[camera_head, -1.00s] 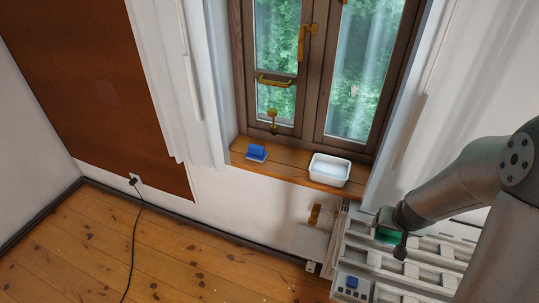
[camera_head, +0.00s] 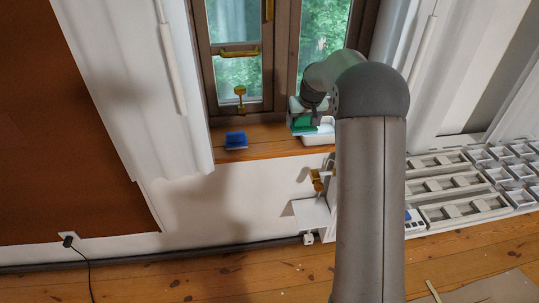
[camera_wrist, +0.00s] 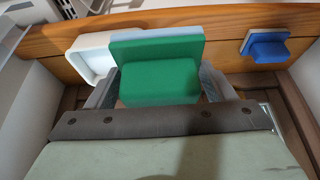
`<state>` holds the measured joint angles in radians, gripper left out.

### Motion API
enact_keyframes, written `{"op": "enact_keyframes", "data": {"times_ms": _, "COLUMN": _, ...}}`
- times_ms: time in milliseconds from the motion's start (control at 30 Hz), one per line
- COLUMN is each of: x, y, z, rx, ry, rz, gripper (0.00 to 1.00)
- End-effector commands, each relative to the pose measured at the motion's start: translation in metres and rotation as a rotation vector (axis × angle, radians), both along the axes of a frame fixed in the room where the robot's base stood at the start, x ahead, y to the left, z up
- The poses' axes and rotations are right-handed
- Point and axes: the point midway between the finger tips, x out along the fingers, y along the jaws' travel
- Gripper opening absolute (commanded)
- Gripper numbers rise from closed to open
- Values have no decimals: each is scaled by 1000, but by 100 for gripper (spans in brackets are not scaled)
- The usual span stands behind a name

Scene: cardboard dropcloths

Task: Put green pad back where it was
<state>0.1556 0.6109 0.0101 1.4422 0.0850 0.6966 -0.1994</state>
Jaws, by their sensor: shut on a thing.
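The green pad (camera_head: 302,123) is a green block on a pale flat plate. It is between the fingers of my gripper (camera_wrist: 159,88), which is shut on it. The green pad also shows large in the wrist view (camera_wrist: 160,78). In the head view it is over or beside the white tray (camera_head: 318,139) on the wooden windowsill (camera_head: 272,150); whether it touches the tray or sill cannot be told. My arm hides part of the tray. In the wrist view the white tray (camera_wrist: 88,62) is left of the pad, partly behind it.
A blue pad (camera_head: 236,140) sits on the sill left of the tray; it is right of the green pad in the wrist view (camera_wrist: 265,47). The window with brass handles (camera_head: 239,52) stands behind. A white rack (camera_head: 450,185) with compartments is at right. Bare sill lies between blue pad and tray.

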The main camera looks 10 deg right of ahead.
Motion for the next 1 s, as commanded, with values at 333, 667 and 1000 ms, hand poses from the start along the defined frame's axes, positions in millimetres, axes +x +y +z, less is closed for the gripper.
{"op": "enact_keyframes", "data": {"times_ms": 333, "x": 39, "y": -24, "z": 1, "rx": -4, "ry": 0, "rz": -3, "gripper": 49}}
{"op": "enact_keyframes", "data": {"times_ms": 667, "x": 80, "y": 43, "z": -32, "rx": -4, "ry": 0, "rz": -2, "gripper": 49}}
{"op": "enact_keyframes", "data": {"times_ms": 1000, "x": 102, "y": 76, "z": -81, "rx": -5, "ry": -3, "rz": -6, "gripper": 49}}
